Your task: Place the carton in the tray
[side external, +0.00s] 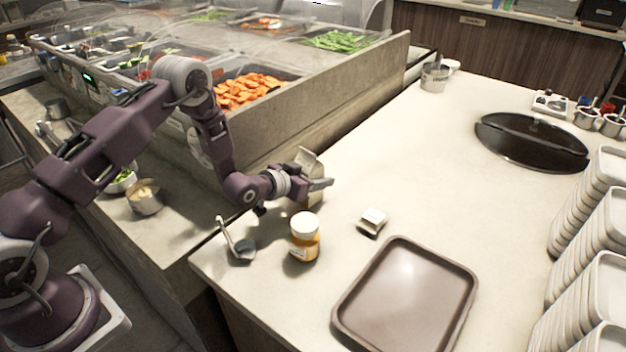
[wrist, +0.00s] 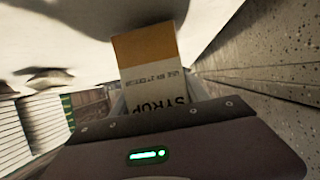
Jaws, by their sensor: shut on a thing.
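The carton (side external: 310,164) is white and tan and stands at the left part of the counter, partly hidden behind my gripper (side external: 318,185). My gripper is shut on the carton. In the wrist view the carton (wrist: 150,62) shows an orange-brown band and the printed word "SYRUP", with its lower part hidden by the gripper body. I cannot tell whether the carton touches the counter. The tray (side external: 462,268) is brown, shallow and empty, and lies on the counter to the right of and nearer than my gripper.
An orange jar with a white lid (side external: 305,238) stands between my gripper and the counter's front edge. A metal ladle (side external: 240,247) lies left of it. A small white block (side external: 373,221) lies near the tray. Stacked white dishes (side external: 597,240) stand at the right. The counter's middle is clear.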

